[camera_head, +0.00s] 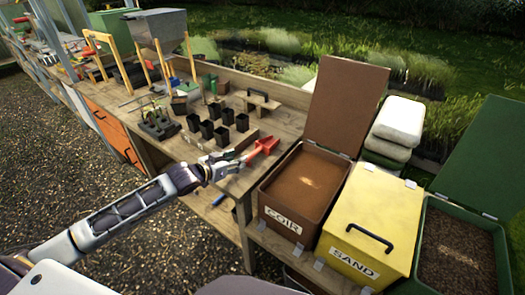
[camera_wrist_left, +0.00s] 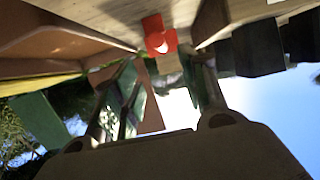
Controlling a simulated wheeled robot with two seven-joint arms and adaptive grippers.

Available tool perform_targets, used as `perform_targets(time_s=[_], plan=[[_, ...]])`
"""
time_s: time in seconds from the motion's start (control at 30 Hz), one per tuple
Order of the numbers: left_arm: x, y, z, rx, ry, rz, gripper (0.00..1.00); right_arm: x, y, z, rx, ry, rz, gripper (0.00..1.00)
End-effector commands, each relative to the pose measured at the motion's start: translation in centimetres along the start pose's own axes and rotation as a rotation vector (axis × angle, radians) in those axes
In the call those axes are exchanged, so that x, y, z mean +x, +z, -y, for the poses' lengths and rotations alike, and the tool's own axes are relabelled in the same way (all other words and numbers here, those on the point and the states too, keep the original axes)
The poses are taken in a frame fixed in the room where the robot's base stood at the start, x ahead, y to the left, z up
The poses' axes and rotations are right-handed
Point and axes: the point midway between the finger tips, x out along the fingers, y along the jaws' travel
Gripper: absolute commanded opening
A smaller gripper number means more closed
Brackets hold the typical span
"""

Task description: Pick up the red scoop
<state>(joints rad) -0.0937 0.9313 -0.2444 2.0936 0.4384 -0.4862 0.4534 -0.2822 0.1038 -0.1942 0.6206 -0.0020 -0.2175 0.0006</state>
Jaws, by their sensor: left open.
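The red scoop (camera_head: 266,145) lies on the wooden bench, just left of the brown COIR bin. In the left wrist view the red scoop (camera_wrist_left: 158,36) shows ahead of the fingers, near the top middle. My left gripper (camera_head: 231,160) is at the bench's front edge, close to the scoop's near end. Its two fingers (camera_wrist_left: 168,75) are apart with nothing held between them. Whether a finger touches the scoop's handle cannot be told. My right gripper is out of view.
The brown COIR bin (camera_head: 300,185) stands open right of the scoop, with the yellow SAND bin (camera_head: 375,215) beyond it. Several black pots (camera_head: 207,129) stand left of the scoop. A wooden strip (camera_head: 245,140) lies close by. Gravel ground is open in front.

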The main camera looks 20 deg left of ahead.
Motion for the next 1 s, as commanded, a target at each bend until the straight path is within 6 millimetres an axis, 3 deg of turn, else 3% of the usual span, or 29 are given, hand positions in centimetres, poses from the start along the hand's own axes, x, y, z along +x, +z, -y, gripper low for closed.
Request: perform_targets(time_s=[0.47,1.0], plan=[[0.8,0.0,0.1,-0.001,-0.001,0.000,0.43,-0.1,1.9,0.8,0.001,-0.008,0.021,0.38],[4.3,0.0,0.1,-0.001,-0.001,-0.001,0.43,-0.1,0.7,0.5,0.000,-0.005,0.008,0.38]])
